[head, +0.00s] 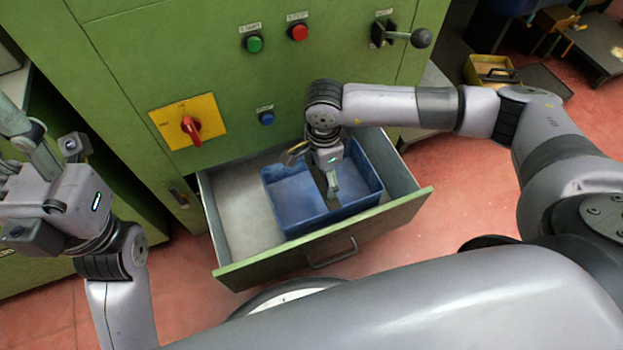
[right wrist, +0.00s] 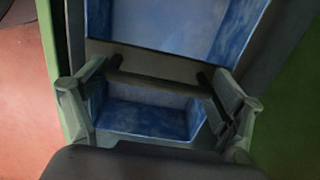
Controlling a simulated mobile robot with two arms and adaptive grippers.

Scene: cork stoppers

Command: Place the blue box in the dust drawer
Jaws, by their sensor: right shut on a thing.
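The blue box (head: 290,205) sits inside the open dust drawer (head: 235,215) of the green machine, toward the drawer's right side. It is open on top and has a dark handle bar across it, which shows in the right wrist view (right wrist: 155,83). My right gripper (head: 332,190) points down into the box and is shut on it at the handle bar. In the right wrist view its fingers (right wrist: 158,112) stand at either side of the bar. My left gripper (head: 18,125) is raised at the left edge, away from the drawer; its fingers are partly cut off.
The green machine front (head: 350,75) stands behind the drawer, with buttons, a red rotary switch (head: 191,128) and a black-knobbed lever (head: 420,38). The drawer's left part is empty. A yellow tray (head: 490,68) lies on the red floor at upper right.

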